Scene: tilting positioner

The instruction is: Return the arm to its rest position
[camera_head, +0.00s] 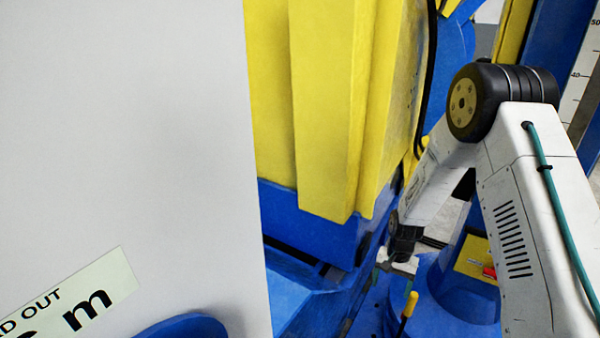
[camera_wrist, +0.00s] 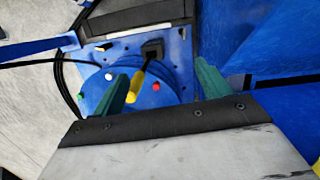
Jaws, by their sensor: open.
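My arm comes in from the right in the head view, bent at a black joint, with its forearm slanting down to the left. My gripper (camera_head: 398,265) is low beside the blue and yellow machine, small and partly hidden there. In the wrist view my gripper (camera_wrist: 161,69) shows two green fingers spread wide apart. It is open, with nothing clasped. A yellow-handled lever (camera_wrist: 133,90) with a black shaft shows between the fingers, nearer the left one; I cannot tell whether they touch. A yellow handle (camera_head: 409,303) also shows below my gripper in the head view.
A large pale panel (camera_head: 130,120) fills the head view's left. The yellow column (camera_head: 325,110) on a blue base (camera_head: 300,225) stands close left of my forearm. Red (camera_wrist: 156,87) and white (camera_wrist: 109,76) knobs sit on a blue plate. A black cable (camera_wrist: 60,85) loops at left.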

